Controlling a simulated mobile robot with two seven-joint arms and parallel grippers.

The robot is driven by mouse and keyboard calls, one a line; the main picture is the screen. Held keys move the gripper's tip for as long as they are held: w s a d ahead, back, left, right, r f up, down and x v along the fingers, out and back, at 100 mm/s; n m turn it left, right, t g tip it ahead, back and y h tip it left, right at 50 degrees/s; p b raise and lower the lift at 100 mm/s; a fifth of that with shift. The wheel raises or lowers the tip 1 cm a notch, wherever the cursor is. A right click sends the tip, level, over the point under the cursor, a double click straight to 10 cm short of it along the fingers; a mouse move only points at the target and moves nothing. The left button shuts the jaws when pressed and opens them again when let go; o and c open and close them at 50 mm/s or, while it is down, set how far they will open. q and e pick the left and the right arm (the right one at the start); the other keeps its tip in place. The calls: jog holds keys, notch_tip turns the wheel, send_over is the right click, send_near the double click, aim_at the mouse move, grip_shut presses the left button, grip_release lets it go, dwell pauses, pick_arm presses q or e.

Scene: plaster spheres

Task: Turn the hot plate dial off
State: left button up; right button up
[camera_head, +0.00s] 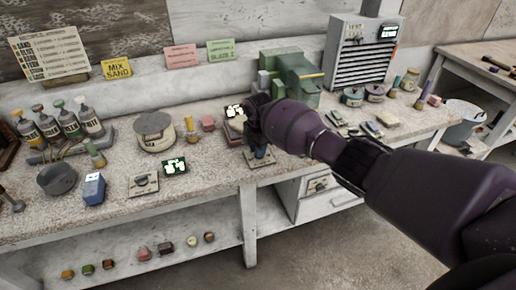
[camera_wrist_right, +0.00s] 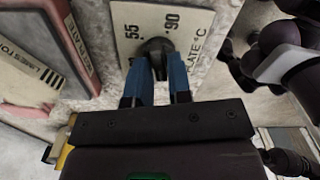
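The hot plate dial (camera_wrist_right: 157,47) is a dark knob on a pale plate (camera_wrist_right: 190,14) marked 55, 90 and "PLATE °C" in the right wrist view. My right gripper (camera_wrist_right: 158,64) has its two blue fingers on either side of the knob, with the knob's dark grip filling the gap between the tips. In the head view my right gripper (camera_head: 262,155) points down at the dial's plate (camera_head: 258,163) near the bench's front edge. The arm hides much there. The knob's pointer is not clear. My left gripper is not in view.
A box (camera_head: 235,116) with a lit display stands just behind the dial. A green block machine (camera_head: 303,80) is farther back. Room before the bench is clear.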

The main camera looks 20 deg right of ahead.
jog(key=shift+o, duration=1.4)
jog(key=shift+r, duration=0.1)
jog(key=shift+r, duration=0.35)
notch_tip(320, 180, up, 10)
jog(key=p, duration=0.1)
